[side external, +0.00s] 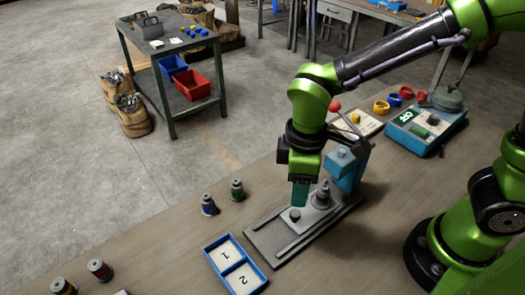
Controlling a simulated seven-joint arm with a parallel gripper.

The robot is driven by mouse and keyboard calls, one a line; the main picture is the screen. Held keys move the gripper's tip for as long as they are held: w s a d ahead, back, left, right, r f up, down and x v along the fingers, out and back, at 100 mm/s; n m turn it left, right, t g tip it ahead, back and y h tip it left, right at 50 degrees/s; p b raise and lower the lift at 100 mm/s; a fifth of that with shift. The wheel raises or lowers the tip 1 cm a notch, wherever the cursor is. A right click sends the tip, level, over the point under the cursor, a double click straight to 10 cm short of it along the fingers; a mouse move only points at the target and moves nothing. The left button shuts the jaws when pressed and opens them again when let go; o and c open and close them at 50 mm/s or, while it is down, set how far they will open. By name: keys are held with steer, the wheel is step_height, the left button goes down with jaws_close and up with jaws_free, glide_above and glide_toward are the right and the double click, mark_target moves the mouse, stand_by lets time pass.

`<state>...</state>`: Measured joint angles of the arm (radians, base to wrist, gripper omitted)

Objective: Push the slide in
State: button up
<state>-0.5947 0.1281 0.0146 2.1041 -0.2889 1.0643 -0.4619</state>
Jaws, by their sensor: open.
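The slide (310,217) is a light grey plate on a grey base with rails (283,252), on the wooden bench. A dark knob (295,214) stands at its near left end, and a grey stepped cylinder (322,196) stands further back on it. A blue press (347,166) with a red-tipped lever stands at the far end of the base. My gripper (300,204) points down just above and behind the knob. Its fingers overlap in this view, and I cannot tell whether they touch the knob. It is open with nothing visible between the fingers.
A blue two-part tray (236,266) marked 1 and 2 lies left of the base. A blue control box (425,128) stands at the right.

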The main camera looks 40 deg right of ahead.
mark_target(296, 213)
step_height(296, 213, down, 8)
steer(key=shift+f, duration=0.15)
stand_by(0.3)
jaws_close()
